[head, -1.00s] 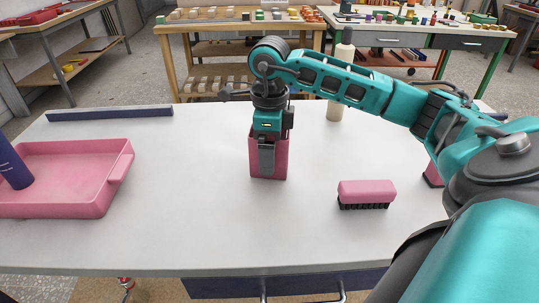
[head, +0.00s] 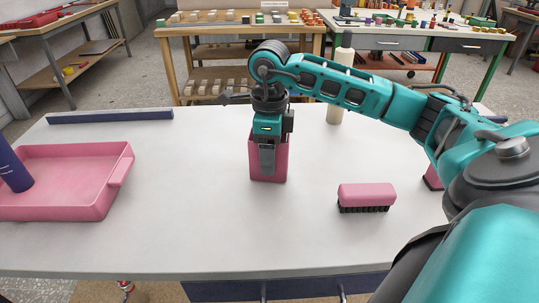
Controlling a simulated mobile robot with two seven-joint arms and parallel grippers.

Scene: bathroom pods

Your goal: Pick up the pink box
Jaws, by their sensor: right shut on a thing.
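The pink box (head: 283,164) is upright at the middle of the white table in the head view. My right gripper (head: 267,160) points straight down on it, with one grey finger against its near face. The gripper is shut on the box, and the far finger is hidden. The gripper covers part of the box's near face and top. I cannot tell whether the box's bottom touches the table. My left gripper is not in view.
A pink tray (head: 75,205) holding a dark blue cylinder (head: 12,168) is at the left. A pink brush (head: 366,197) lies to the right. A cream bottle (head: 335,108) stands behind my right arm. A dark blue bar (head: 110,117) lies at the back left. White table (head: 200,225) is clear in front.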

